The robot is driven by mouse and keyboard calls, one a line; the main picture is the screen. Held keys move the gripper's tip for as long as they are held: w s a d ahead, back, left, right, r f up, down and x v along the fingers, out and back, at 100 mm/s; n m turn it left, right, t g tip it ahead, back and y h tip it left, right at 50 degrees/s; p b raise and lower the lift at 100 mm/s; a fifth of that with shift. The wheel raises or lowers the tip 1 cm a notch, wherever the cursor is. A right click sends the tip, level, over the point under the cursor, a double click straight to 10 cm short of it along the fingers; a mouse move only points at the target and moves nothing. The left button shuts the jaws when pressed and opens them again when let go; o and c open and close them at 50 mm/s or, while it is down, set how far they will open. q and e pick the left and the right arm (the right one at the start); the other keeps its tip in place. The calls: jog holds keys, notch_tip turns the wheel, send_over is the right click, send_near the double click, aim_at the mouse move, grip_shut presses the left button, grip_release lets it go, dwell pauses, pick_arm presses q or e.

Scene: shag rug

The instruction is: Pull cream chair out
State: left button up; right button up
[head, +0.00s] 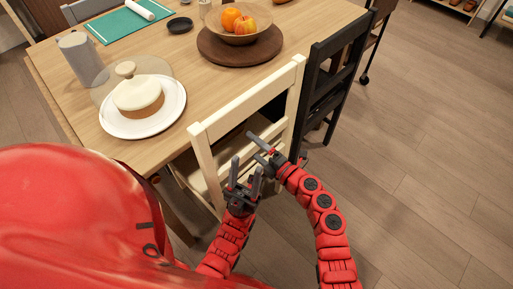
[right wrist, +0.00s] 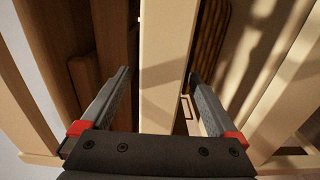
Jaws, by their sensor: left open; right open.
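The cream chair (head: 245,98) stands at the near side of the wooden table, its back facing me. My right gripper (head: 256,147) is open at the chair's back, below the top rail. In the right wrist view its two fingers (right wrist: 158,75) lie on either side of a cream bar of the chair (right wrist: 165,60), with gaps visible; I cannot tell whether either finger touches it. My left gripper (head: 246,173) is open and empty, just below the right one and near the chair back. The lower chair is partly hidden by my arms.
A black chair (head: 330,75) stands close to the right of the cream chair. The wooden table (head: 195,75) holds a cake on a white plate (head: 170,120), a fruit bowl (head: 240,38) and a grey pitcher (head: 80,58). Floor (head: 430,150) on the right is clear.

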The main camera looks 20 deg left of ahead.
grip_shut()
dwell(0.4)
jog(key=shift+r, duration=0.15)
jog(key=shift+w+r+p, duration=0.15)
jog(key=shift+r+p, duration=1.2)
